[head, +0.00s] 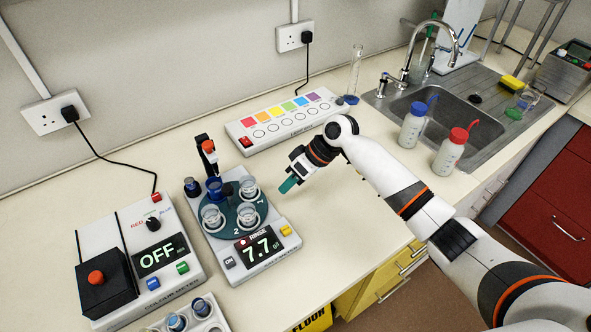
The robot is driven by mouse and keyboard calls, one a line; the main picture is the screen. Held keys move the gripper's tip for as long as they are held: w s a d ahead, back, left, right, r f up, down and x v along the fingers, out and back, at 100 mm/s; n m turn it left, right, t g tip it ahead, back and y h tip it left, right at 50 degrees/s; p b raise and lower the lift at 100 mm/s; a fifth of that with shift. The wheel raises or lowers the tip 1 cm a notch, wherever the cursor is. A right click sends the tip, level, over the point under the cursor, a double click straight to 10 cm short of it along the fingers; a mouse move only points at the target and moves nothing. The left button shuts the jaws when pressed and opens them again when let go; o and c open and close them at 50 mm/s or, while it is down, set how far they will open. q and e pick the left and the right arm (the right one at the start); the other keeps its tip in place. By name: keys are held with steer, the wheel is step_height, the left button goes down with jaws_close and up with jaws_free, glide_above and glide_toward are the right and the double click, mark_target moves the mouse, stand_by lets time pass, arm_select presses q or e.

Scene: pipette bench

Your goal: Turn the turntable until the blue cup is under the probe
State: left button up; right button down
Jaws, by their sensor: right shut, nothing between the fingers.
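The turntable (232,229) is a dark teal disc on a white meter with a lit display reading "RINSE" and 7.7. Clear cups stand around it, among them one at the right front (247,216). The blue cup (214,190) is at the back left of the disc. The probe (209,150), with a red and white top on a dark stand, appears just above the blue cup; its tip is too small to make out. My right gripper (288,185) is shut and empty, right of the turntable and apart from it. My left gripper is not in view.
A colour meter (150,250) reading "OFF" stands at the left, a white cup tray (205,320) in front. A strip with coloured squares (285,120) lies behind. Two wash bottles (450,150) stand by the sink at the right. The bench right of the turntable is clear.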

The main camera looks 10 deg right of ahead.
mark_target(258, 212)
steer(key=x, duration=0.4)
steer(key=shift+w+a+p, duration=0.1)
steer(key=shift+w+p, duration=0.15)
steer(key=shift+p, duration=0.15)
steer(key=shift+s+a+p, duration=0.95)
steer(key=shift+a+p, duration=0.1)
steer(key=shift+a, duration=0.2)
steer(key=shift+s+a, duration=0.2)
steer(key=shift+s, duration=0.05)
steer(key=shift+s+f, duration=0.1)
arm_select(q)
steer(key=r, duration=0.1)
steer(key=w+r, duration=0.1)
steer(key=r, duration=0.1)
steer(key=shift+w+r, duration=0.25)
arm_select(e)
steer(key=shift+a+f, duration=0.1)
